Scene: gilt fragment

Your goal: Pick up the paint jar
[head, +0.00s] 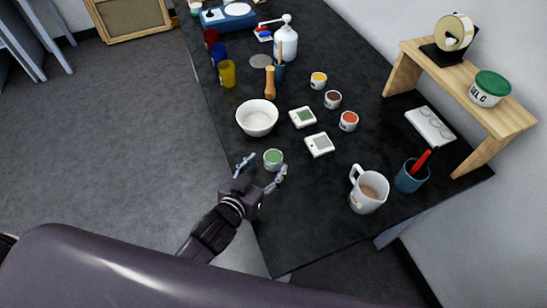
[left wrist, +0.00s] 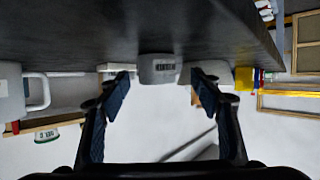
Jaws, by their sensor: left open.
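A small white paint jar with green paint (head: 273,159) stands upright near the left edge of the black table. My left gripper (head: 264,168) is open, its two fingers on either side of the near part of this jar. I see no finger contact. Similar jars with yellow (head: 319,80), brown (head: 333,99) and red paint (head: 348,121) stand farther off. My right gripper is not in view.
A white bowl (head: 257,118) stands just behind the green jar. Two small white square items (head: 319,145) lie to its right. A white mug (head: 368,190) and a blue cup (head: 412,177) stand at the right. The table's front corner is clear.

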